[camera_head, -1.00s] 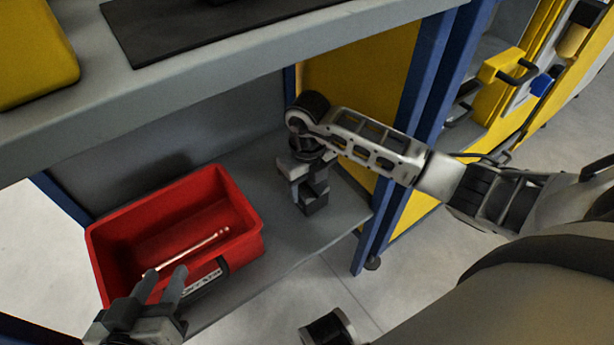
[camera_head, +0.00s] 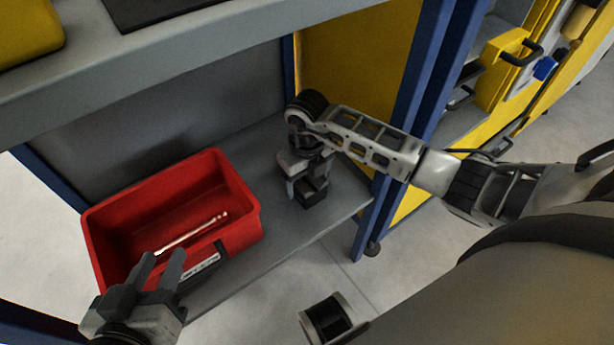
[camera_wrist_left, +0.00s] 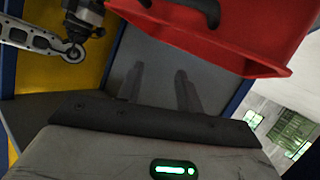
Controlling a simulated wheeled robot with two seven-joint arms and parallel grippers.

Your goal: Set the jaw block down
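The jaw block (camera_head: 313,197) is a small dark block at the front right of the grey lower shelf, and it appears to rest on it. My right gripper (camera_head: 306,182) points down over the block, its near finger standing off the block's left side. It looks open; its far finger is partly hidden. My left gripper (camera_head: 160,268) is open and empty at the front of the red bin, its two fingers apart. Its fingers also show apart in the left wrist view (camera_wrist_left: 160,88).
The red bin (camera_head: 240,205) holds a copper tube (camera_head: 190,234) and stands left of the block on the lower shelf (camera_head: 265,180). The upper shelf (camera_head: 200,70) overhangs behind. A blue post (camera_head: 415,90) and yellow panel bound the right side.

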